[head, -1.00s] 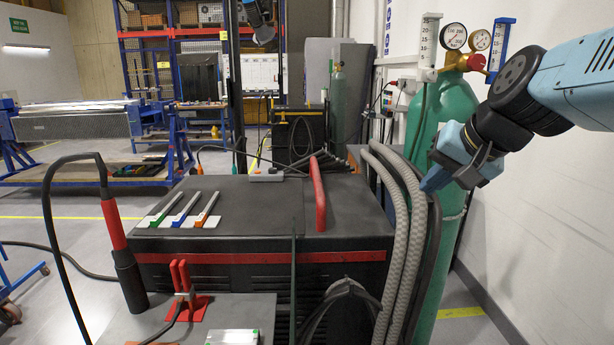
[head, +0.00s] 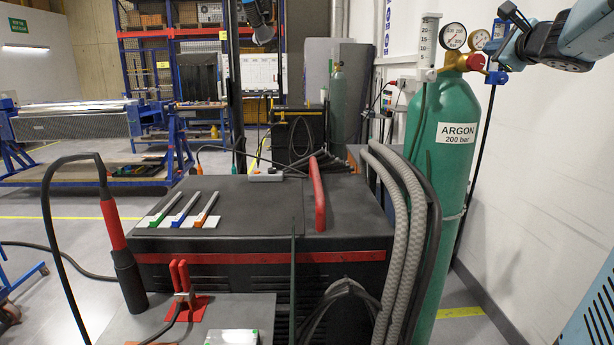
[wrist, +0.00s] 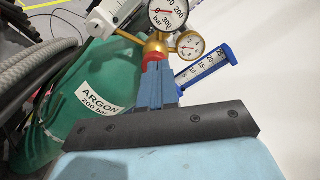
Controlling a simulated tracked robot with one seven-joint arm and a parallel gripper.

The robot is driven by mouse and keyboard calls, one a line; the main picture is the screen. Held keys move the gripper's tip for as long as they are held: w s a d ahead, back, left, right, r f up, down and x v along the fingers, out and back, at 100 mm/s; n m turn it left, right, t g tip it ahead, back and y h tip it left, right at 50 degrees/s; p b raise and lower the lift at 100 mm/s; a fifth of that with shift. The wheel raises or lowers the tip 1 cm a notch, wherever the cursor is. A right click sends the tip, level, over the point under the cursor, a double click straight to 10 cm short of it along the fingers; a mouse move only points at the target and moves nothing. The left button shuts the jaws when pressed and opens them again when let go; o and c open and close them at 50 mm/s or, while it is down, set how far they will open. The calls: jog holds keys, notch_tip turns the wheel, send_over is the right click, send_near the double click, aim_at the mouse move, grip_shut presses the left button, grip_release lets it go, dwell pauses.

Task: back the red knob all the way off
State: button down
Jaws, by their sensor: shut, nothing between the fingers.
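The red knob (head: 475,62) sits on the brass regulator (head: 453,60) at the top of the green argon cylinder (head: 457,110). In the wrist view the red knob (wrist: 154,57) shows just beyond my fingertips, which partly cover it. My gripper (head: 488,49) is at the upper right in the head view, close beside the knob. In the wrist view my gripper (wrist: 157,72) has its blue fingers together, with nothing between them. I cannot tell whether the fingertips touch the knob.
Two round gauges, a large one (wrist: 168,12) and a smaller one (wrist: 190,45), sit close to my fingers. A blue flowmeter (wrist: 206,68) stands right of them, a white flowmeter (head: 427,45) left. The white wall (head: 540,170) is on the right; grey hoses (head: 398,220) hang left of the cylinder.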

aim_at(475, 63)
jog(key=w, duration=0.6)
jog(key=shift+w+a+r, duration=0.15)
jog(key=shift+a, duration=0.05)
